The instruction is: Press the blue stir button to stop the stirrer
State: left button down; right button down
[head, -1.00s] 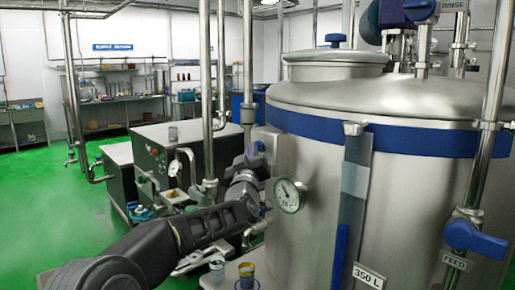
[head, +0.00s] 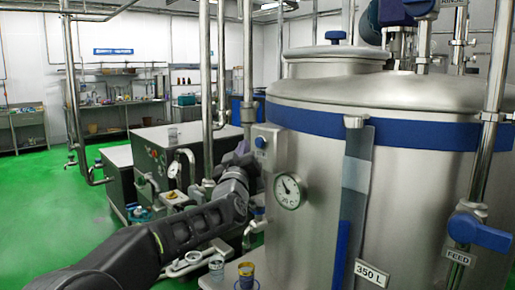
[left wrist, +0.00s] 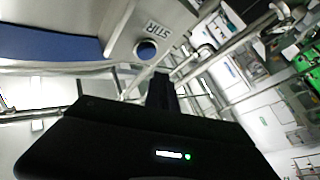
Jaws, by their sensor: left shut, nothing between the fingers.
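The round blue stir button (head: 261,142) sits on a grey box on the left side of the steel tank (head: 420,200). In the left wrist view the blue button (left wrist: 146,49) shows beside a STIR label (left wrist: 159,29). My left gripper (head: 243,150) is just left of the button box in the head view, apart from the button as far as I can tell. In the left wrist view its fingers (left wrist: 160,88) are shut and empty, below the button in the picture. Whether the stirrer turns cannot be seen. My right gripper is not in view.
A dial gauge (head: 289,191) sticks out of the tank below the button box. Cups (head: 246,275) stand on a ledge below. Steel pipes (head: 207,90) rise behind my left arm. A blue feed valve handle (head: 478,232) is at the right. Green floor is open at the left.

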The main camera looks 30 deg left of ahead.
pick_arm(q)
jog(key=shift+s+a+b, duration=0.25)
jog(key=shift+s+b, duration=0.25)
jog(key=shift+s, duration=0.25)
jog(key=shift+s+a+b, duration=0.2)
jog(key=shift+s+b, duration=0.35)
jog(key=shift+s, duration=0.2)
jog(key=shift+s+a+b, duration=0.25)
jog(key=shift+s+b, duration=0.25)
jog(key=shift+s, duration=0.25)
